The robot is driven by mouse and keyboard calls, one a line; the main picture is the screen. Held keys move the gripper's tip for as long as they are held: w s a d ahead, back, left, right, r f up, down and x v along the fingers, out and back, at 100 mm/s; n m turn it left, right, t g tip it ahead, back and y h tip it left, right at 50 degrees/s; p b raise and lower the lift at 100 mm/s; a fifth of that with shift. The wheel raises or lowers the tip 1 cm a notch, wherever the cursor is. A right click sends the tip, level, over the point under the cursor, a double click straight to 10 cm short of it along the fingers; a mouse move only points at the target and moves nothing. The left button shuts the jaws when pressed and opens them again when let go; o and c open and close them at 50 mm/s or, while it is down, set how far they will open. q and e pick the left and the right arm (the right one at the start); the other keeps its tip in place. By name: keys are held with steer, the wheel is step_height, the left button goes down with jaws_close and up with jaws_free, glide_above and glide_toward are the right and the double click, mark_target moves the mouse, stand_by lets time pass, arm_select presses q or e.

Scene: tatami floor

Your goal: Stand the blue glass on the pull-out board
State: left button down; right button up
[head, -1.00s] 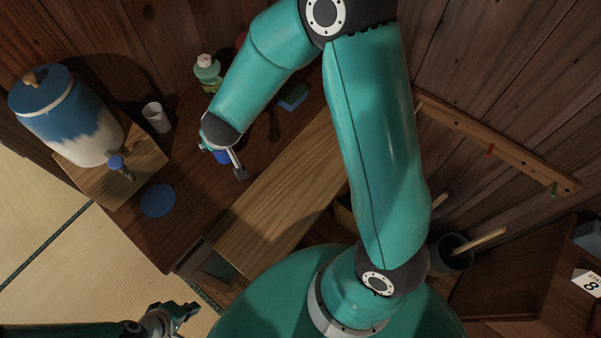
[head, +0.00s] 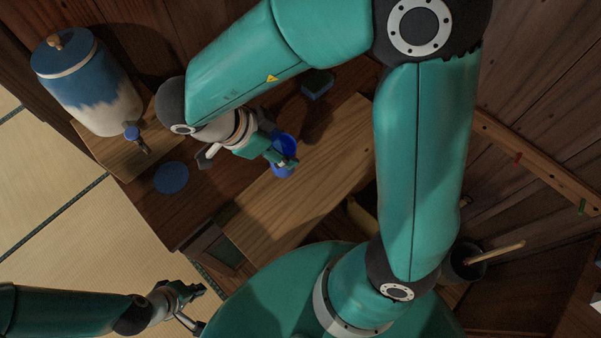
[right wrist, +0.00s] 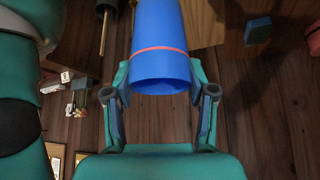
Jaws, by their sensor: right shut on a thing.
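The blue glass (head: 281,143) is in my right gripper (head: 284,160), seen over the back edge of the pull-out board (head: 262,222) in the head view. I cannot tell whether the glass touches the board. In the right wrist view the glass (right wrist: 160,25) has a pinkish band and sits between the two fingers of the gripper (right wrist: 160,80), its dark hollow end towards the camera. The board is a pale wooden plank, bare where it shows. My left gripper (head: 188,305) is at the lower left over the tatami, empty, with its fingers apart.
A blue and white water jar (head: 92,95) with a tap stands on a wooden stand at the left. A blue round coaster (head: 171,178) lies on the dark cabinet top. A blue-green sponge (head: 317,84) lies behind the board. A dark pot (head: 463,262) stands at the right.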

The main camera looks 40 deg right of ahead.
step_height(320, 180, down, 18)
steer(key=shift+f+b, duration=0.1)
steer(key=shift+b, duration=1.1)
steer(key=o, duration=1.2)
steer(key=shift+o, duration=0.2)
steer(key=p+v, duration=0.1)
steer(key=v, duration=1.1)
